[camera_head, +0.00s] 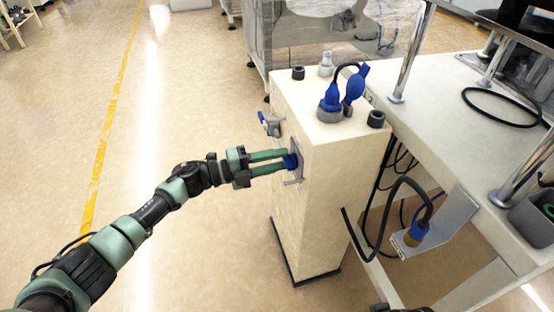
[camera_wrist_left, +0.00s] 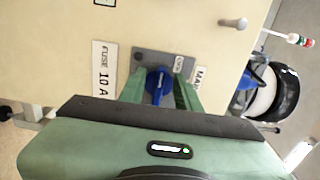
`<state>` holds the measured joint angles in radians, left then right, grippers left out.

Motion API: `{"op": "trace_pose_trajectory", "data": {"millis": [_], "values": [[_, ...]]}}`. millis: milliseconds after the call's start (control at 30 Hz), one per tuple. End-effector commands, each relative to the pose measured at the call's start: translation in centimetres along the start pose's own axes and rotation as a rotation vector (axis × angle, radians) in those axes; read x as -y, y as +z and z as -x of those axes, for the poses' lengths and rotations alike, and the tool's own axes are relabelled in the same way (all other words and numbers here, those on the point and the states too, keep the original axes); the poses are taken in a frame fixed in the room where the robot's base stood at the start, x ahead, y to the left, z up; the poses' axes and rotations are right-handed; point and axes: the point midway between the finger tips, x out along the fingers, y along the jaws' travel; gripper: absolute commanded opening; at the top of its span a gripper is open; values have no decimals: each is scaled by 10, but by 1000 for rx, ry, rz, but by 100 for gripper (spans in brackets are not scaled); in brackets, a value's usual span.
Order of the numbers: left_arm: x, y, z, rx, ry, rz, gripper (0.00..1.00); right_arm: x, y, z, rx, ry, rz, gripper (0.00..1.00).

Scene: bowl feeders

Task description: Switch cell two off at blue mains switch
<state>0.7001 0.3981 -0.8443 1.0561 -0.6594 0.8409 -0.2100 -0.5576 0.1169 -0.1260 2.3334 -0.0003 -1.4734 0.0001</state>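The blue mains switch (camera_head: 291,162) is a blue knob on a grey plate on the left side of the cream cabinet (camera_head: 325,190). In the left wrist view the blue knob (camera_wrist_left: 157,83) sits between the two green fingers, its handle pointing roughly along them. My left gripper (camera_head: 284,161) reaches in from the left with its fingertips at the switch. It also shows in the left wrist view (camera_wrist_left: 162,92), open around the knob, with a narrow gap seeming to show on each side. My right gripper is not in view.
A "FUSE 10 A" label (camera_wrist_left: 103,68) and a partly hidden "MAI" label (camera_wrist_left: 198,76) flank the plate. A metal peg (camera_wrist_left: 233,23) sticks out nearby. Blue plugs (camera_head: 341,92) stand on the cabinet top.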

Motion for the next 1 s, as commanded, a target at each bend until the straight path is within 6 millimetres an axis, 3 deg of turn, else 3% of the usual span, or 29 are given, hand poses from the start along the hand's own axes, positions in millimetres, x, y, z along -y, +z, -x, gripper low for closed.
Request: {"op": "trace_pose_trajectory", "data": {"millis": [167,400,600,1000], "values": [[0,0,10,2,2,0,33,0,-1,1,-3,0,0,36],[-1,0,51,2,2,1,33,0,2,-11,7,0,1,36],[-1,0,74,1,1,0,33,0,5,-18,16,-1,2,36],[0,0,78,0,0,0,33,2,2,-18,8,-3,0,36]]}}
